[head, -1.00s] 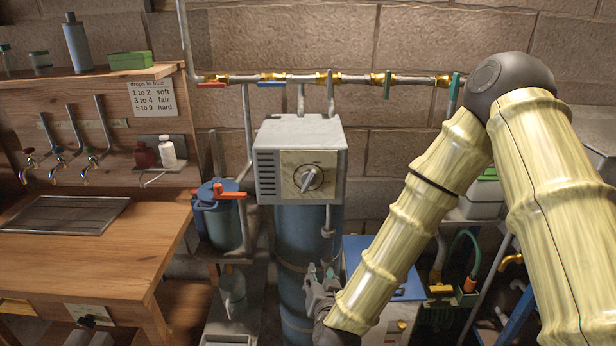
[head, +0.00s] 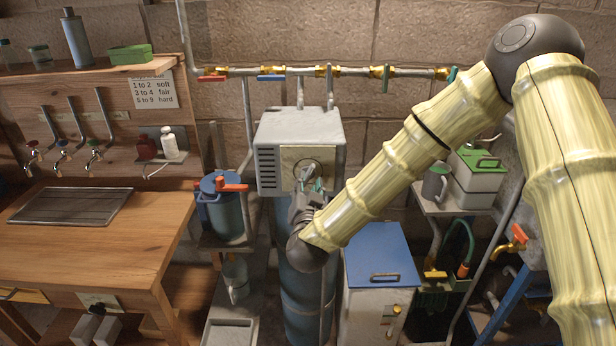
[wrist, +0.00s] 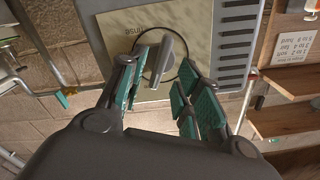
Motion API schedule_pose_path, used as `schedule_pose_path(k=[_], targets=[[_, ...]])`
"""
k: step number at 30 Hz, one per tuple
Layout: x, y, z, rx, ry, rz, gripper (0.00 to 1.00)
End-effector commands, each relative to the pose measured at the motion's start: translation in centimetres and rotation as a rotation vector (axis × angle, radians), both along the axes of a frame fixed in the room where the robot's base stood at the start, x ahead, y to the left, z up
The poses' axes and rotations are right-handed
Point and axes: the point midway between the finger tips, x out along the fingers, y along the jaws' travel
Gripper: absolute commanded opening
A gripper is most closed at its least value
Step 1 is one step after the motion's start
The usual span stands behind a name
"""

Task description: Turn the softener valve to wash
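The softener's grey control head (head: 301,133) sits on top of the tall blue tank (head: 306,290). Its front has a pale dial plate (head: 295,158) with a round valve knob, partly hidden by my gripper in the head view. In the wrist view the grey knob handle (wrist: 162,58) is tilted, and the plate (wrist: 200,25) carries lettering that reads upside down, partly legible as "rinse". My gripper (wrist: 158,95) is open, its teal-padded fingers on either side of the lower part of the handle. I cannot tell whether either finger touches it.
A blue-lidded box (head: 379,255) is at the lower right. Pipes with coloured valve levers (head: 271,77) run along the wall above. A wooden bench (head: 150,235) stands at the left.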

Motion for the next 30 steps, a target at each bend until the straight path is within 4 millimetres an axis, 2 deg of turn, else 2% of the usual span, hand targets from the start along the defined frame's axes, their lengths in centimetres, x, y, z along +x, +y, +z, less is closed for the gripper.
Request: schedule_pose_path(k=[3, 7, 18, 20, 24, 30], targets=[[1.5, 0.0, 0.2, 0.001, 0.0, -0.001, 0.34], [2.4, 0.0, 0.1, 0.001, 0.0, 0.0, 0.34], [2.9, 0.0, -0.1, 0.001, 0.0, 0.0, 0.34], [2.9, 0.0, -0.1, 0.001, 0.0, 0.0, 0.26], [2.9, 0.0, 0.0, 0.001, 0.0, 0.0, 0.01], [2.9, 0.0, -0.1, 0.002, 0.0, 0.0, 0.0]])
